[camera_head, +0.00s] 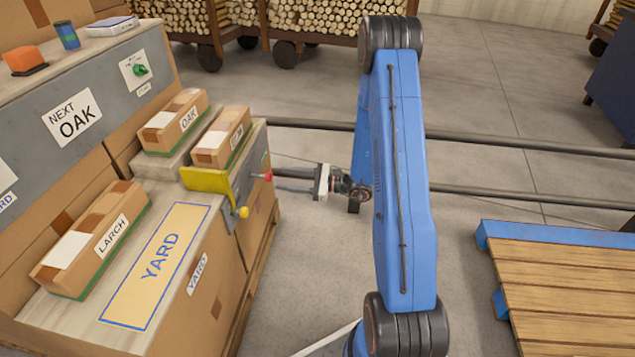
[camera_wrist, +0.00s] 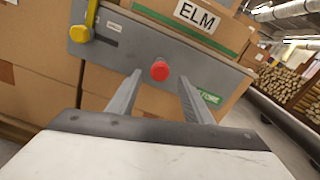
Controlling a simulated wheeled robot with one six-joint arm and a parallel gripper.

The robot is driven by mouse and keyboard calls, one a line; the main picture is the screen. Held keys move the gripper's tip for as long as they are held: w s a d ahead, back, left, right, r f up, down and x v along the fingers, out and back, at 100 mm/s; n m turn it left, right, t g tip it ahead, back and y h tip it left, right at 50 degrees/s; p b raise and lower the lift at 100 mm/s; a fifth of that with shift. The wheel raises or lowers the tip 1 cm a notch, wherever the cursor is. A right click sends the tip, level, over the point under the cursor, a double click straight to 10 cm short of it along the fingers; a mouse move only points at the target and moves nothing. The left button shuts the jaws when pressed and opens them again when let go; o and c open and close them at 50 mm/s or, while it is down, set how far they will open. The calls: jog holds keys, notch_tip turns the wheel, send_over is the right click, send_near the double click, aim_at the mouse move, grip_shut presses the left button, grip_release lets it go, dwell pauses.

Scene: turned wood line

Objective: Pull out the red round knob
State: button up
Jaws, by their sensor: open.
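The red round knob (camera_wrist: 160,71) sits on a grey panel (camera_wrist: 130,62) on the side of the carton stand. In the head view the knob (camera_head: 268,176) is small, at the panel's right end. My gripper (camera_wrist: 155,92) is open, its two fingers pointing at the panel with the knob between and just beyond their tips in the wrist view. In the head view my gripper (camera_head: 276,177) reaches from the right, close to the knob. I cannot tell whether a finger touches the panel.
A yellow knob (camera_head: 243,212) is on a yellow-edged lever left of the red one. Cartons labelled OAK (camera_head: 172,122), ELM (camera_head: 221,137) and LARCH (camera_head: 92,240) lie on the bench. A green STORE label (camera_wrist: 209,97) is at right. Wooden pallet (camera_head: 560,290) at right; grey floor between.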

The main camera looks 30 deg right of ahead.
jog(key=v, duration=1.1)
jog(key=shift+d, duration=0.2)
jog(key=shift+s, duration=0.1)
jog(key=s+a+r+n+g+h, duration=0.3)
jog(key=s+a+r+n+g, duration=0.85)
jog(key=s+a+r, duration=0.3)
jog(key=s+d+r+n+t+h, duration=0.2)
jog(key=s+r+n+h, duration=0.3)
jog(key=s, duration=0.3)
jog(key=s+d+r+n+t+h, duration=0.2)
jog(key=s+r+n+h, duration=0.3)
jog(key=s, duration=0.3)
jog(key=shift+s+d+n+t+h, duration=0.2)
jog(key=shift+d+n+t+h, duration=0.2)
jog(key=shift+t+h, duration=0.45)
